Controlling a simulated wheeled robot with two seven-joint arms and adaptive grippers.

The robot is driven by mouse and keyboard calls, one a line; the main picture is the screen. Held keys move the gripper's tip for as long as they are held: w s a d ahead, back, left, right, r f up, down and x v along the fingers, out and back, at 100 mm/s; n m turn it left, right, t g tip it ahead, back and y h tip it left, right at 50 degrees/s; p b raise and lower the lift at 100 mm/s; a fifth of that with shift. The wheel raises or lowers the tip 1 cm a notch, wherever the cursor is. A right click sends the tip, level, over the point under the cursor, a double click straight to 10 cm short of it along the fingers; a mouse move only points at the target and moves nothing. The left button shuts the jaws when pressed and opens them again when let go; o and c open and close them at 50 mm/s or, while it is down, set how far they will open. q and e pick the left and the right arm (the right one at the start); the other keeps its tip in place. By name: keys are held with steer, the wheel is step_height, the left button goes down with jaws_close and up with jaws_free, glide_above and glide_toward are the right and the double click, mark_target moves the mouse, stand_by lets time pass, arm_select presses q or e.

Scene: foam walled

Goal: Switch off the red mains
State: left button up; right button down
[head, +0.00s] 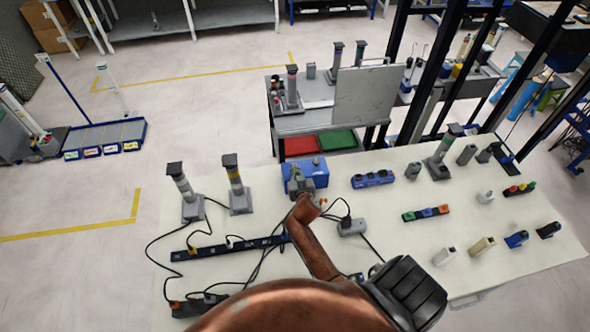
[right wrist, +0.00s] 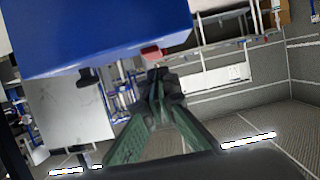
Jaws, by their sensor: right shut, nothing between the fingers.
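The blue mains box (head: 314,170) stands at the back of the white table, left of its middle. In the right wrist view the blue box (right wrist: 95,35) fills the upper left, with a red switch (right wrist: 152,53) on its side near the lower right corner. My right gripper (head: 296,180) is at the box's left front in the head view and hides part of it. In the wrist view the right gripper (right wrist: 158,76) is shut and empty, its tips just below the red switch. I cannot tell whether they touch it. My left gripper is not in view.
Dark power strips (head: 230,247) with loose black cables lie on the table (head: 400,200) left of my arm. Two signal towers (head: 238,190) stand at the back left. A blue socket strip (head: 372,179) lies right of the box. A grey trolley (head: 300,123) stands behind.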

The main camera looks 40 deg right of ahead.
steer(key=v, duration=1.2)
steer(key=shift+s, duration=0.1)
stand_by(0.5)
